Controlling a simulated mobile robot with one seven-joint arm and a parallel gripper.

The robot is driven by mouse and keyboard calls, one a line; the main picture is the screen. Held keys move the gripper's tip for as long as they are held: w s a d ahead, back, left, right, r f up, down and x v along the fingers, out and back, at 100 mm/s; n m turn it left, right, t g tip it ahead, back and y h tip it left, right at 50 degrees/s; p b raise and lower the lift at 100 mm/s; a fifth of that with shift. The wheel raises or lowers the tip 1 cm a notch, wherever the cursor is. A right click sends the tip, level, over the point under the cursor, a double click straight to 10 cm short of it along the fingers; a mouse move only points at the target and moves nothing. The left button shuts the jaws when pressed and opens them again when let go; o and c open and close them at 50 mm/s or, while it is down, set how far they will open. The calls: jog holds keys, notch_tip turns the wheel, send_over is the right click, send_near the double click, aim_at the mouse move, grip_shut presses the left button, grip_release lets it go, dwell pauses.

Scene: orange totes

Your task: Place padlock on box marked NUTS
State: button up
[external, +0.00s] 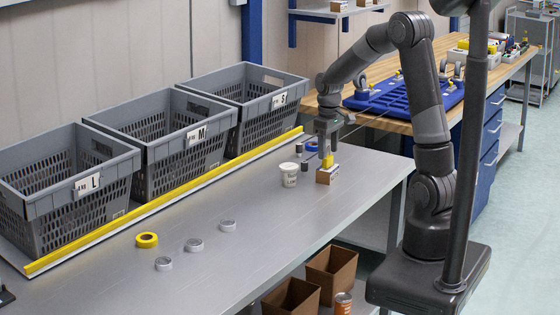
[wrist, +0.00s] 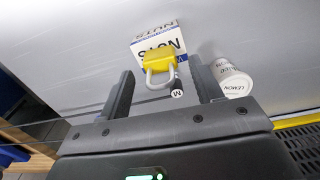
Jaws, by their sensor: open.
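The white-and-blue box marked NUTS (external: 323,177) stands near the right end of the grey bench; its lettering shows in the wrist view (wrist: 166,40). The yellow padlock (external: 327,160) rests on top of the box. In the wrist view the padlock (wrist: 157,63) has its grey shackle pointing toward me. My gripper (external: 327,145) is directly above the box, pointing down. In the wrist view its two fingers (wrist: 163,75) are spread, one on each side of the padlock, with visible gaps. A small black piece marked M (wrist: 177,91) is by the shackle; I cannot tell whether it is attached.
Grey crates labelled L (external: 62,200), M (external: 160,155) and S (external: 245,112) line the back behind a yellow strip.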

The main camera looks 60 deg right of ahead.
notch_tip(320, 180, up, 9)
jog(key=shift+f, duration=0.15)
jog(key=s+a+r+t, duration=0.2)
jog(key=s+a+r, duration=0.1)
jog(key=s+a, duration=0.5)
jog(key=s+a+r+t, duration=0.3)
jog(key=s+a, duration=0.6)
jog(key=s, duration=0.2)
jog(key=shift+t, duration=0.3)
